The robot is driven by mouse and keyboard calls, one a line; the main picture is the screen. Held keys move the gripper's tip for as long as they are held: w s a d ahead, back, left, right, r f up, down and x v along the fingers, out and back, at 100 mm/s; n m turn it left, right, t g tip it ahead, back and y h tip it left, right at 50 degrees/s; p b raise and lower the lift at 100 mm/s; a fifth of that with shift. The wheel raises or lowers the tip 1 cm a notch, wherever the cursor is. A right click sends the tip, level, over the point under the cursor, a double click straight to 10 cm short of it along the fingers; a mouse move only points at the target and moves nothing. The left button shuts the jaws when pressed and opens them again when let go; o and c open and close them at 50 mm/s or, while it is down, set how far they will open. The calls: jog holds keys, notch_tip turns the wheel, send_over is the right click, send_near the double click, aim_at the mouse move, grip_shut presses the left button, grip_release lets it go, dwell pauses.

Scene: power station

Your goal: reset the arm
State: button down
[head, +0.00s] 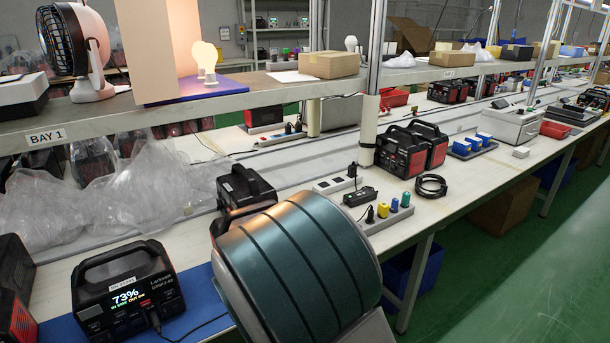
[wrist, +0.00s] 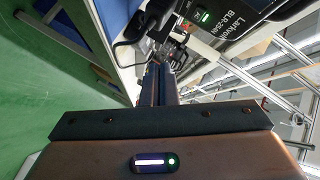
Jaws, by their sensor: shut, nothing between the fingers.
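My arm shows in the head view as a large teal, banded rounded link (head: 300,262) in front of the bench, hiding part of it. My gripper (wrist: 156,72) shows in the wrist view as a narrow dark pair of fingers pressed together, reaching away from the copper-brown wrist body. It is shut and empty. In the wrist view, a black power station (wrist: 235,28) with white lettering and a small green light lies beyond the fingers to the upper right. The fingertips are not clearly seen in the head view.
A power station reading 73% (head: 124,288) stands on a blue mat at the lower left. Above the bench (head: 452,205) runs a shelf (head: 225,100) holding a fan (head: 75,50) and boxes. A power strip with colored plugs (head: 385,215) lies right of my arm. Green floor (head: 500,285) is open at the right.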

jog(key=s+d+r+n+g+y+p, duration=0.1)
jog(key=s+d+r+n+g+p, duration=0.3)
jog(key=s, duration=0.7)
jog(key=s+d+r+n+g+y+p, duration=0.2)
jog(key=s+d+r+n+g+p, duration=0.3)
jog(key=s+d+r+n+g, duration=0.2)
jog(key=s+d+r+n, duration=0.2)
jog(key=s+d+r, duration=0.2)
jog(key=r, duration=0.2)
jog(key=shift+n+g, duration=0.4)
